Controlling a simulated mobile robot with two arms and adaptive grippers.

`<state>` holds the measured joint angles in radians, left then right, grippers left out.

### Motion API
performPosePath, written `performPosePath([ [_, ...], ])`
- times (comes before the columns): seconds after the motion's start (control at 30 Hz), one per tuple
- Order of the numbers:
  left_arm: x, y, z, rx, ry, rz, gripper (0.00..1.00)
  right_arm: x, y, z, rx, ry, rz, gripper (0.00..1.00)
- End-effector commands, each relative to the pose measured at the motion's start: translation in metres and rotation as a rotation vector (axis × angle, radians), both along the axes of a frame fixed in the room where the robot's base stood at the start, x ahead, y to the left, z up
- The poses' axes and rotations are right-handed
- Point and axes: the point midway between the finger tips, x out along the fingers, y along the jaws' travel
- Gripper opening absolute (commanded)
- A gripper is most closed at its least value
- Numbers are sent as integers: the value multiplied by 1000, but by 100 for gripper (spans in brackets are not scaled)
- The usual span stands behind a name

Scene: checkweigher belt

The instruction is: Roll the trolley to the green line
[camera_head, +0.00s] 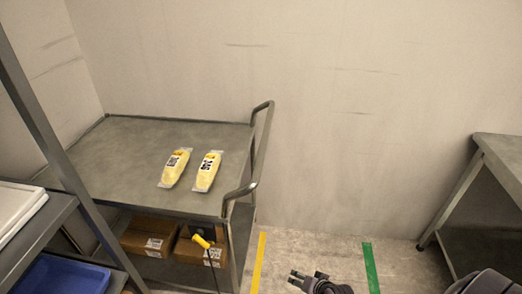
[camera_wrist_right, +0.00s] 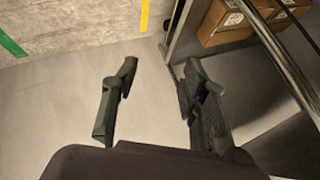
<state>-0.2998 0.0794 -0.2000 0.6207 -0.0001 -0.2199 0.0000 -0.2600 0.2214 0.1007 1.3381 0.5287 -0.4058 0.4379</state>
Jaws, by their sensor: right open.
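The grey metal trolley (camera_head: 135,133) stands against the back wall, left of the yellow floor line (camera_head: 259,262). Its bent tube handle (camera_head: 260,150) is at its right end. Two clear packs with yellow contents (camera_head: 175,168) lie on its top, and cardboard boxes (camera_head: 148,240) on its lower shelf. The green line (camera_head: 371,267) is on the floor further right; it also shows in the right wrist view (camera_wrist_right: 11,45). My right gripper (camera_head: 307,278) is open and empty, low between the two lines, right of the trolley and apart from its handle. My left gripper is not in view.
A grey table (camera_head: 503,150) stands at the right. A rack at the left holds a white tray (camera_head: 20,209) and a blue bin (camera_head: 62,275). A yellow-and-black object with a cable (camera_head: 201,241) shows before the boxes. The floor between the trolley and the right table looks clear.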

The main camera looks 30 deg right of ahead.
Motion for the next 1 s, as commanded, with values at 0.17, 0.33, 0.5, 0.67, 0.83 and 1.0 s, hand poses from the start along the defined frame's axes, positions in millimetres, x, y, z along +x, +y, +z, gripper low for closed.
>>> performPosePath([
  [0.17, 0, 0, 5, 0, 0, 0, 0, 90, -35, 181, 267, -330, -175, 40],
  [0.33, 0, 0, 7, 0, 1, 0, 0, 113, -35, 323, 490, -543, -193, 40],
  [0.5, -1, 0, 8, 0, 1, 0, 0, 112, -26, 392, 601, -630, -166, 40],
  [0.67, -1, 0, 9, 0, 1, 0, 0, 119, -23, 403, 622, -645, -160, 40],
  [0.83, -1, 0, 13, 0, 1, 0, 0, 147, -20, 400, 622, -646, -161, 40],
  [1.0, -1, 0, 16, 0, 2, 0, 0, 184, -14, 394, 622, -643, -162, 40],
])
